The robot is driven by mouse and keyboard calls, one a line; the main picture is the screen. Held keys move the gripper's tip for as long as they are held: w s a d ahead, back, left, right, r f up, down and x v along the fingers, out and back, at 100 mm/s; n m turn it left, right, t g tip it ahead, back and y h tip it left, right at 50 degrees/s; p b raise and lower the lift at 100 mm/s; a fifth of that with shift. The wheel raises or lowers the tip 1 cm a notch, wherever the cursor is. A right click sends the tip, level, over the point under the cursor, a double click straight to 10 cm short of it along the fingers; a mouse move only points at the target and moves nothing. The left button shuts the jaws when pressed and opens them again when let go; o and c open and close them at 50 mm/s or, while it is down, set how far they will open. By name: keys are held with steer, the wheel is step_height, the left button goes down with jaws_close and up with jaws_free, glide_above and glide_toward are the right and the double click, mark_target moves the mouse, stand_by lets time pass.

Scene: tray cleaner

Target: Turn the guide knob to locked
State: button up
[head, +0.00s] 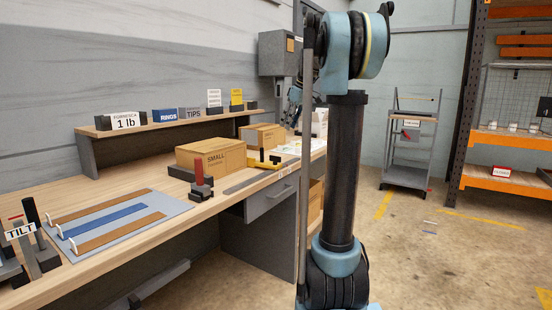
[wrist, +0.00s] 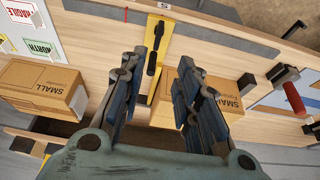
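A yellow bracket with a black handle stands near the front edge of the workbench; in the wrist view the yellow bracket (wrist: 160,28) has a long black handle (wrist: 155,48) lying along it. It also shows in the head view (head: 264,164). I cannot read a locked mark on it, and I cannot tell for certain that this handle is the guide knob. My gripper (wrist: 157,68) is open, its two fingers apart, above the bench with the black handle in view between and beyond the fingertips. Nothing is between the fingers. In the head view my arm hides most of the gripper.
Small cardboard boxes (head: 211,158) (wrist: 40,88) stand on the bench beside the bracket. A red-handled clamp (head: 200,180) (wrist: 294,98) is also near the front edge. A grey mat with coloured strips (head: 180,208) lies farther left. Floor right of my arm is mostly clear.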

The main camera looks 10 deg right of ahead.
mark_target(275, 160)
steer(key=x, duration=1.7)
steer(key=shift+w+a, duration=0.15)
steer(key=shift+w, duration=0.15)
steer(key=shift+c, duration=0.2)
jaws_close()
